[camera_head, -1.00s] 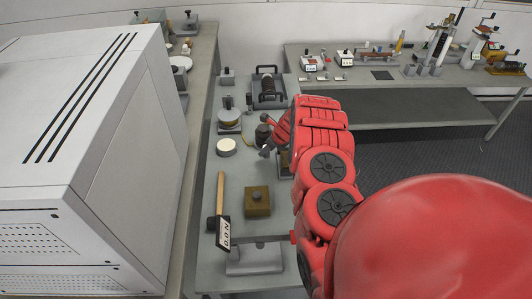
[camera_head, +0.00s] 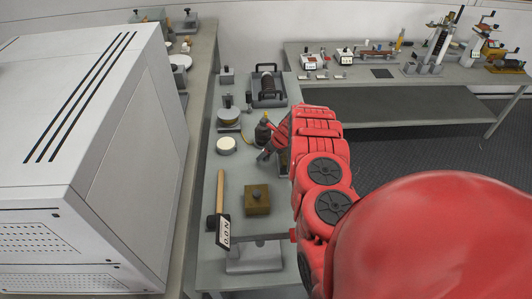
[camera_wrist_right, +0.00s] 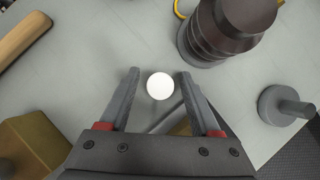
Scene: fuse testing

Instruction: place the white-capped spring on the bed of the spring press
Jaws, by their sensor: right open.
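A round white cap (camera_wrist_right: 160,86), apparently the top of the white-capped spring, shows in the right wrist view between and just beyond my right fingertips. Its spring body is not visible from above. My right gripper (camera_wrist_right: 158,75) is open, with a finger on each side of the cap and gaps between. In the head view my right gripper (camera_head: 264,154) is low over the middle of the narrow bench; the spring cannot be made out there. My left gripper is out of view.
A dark ribbed cylinder (camera_wrist_right: 235,25) stands close beyond my right fingers. A grey knobbed weight (camera_wrist_right: 285,106) is to the right. A brass block (camera_head: 256,200), a wooden handle (camera_head: 220,192) and a cream-topped disc (camera_head: 226,145) are nearby. A large white cabinet (camera_head: 85,150) fills the left.

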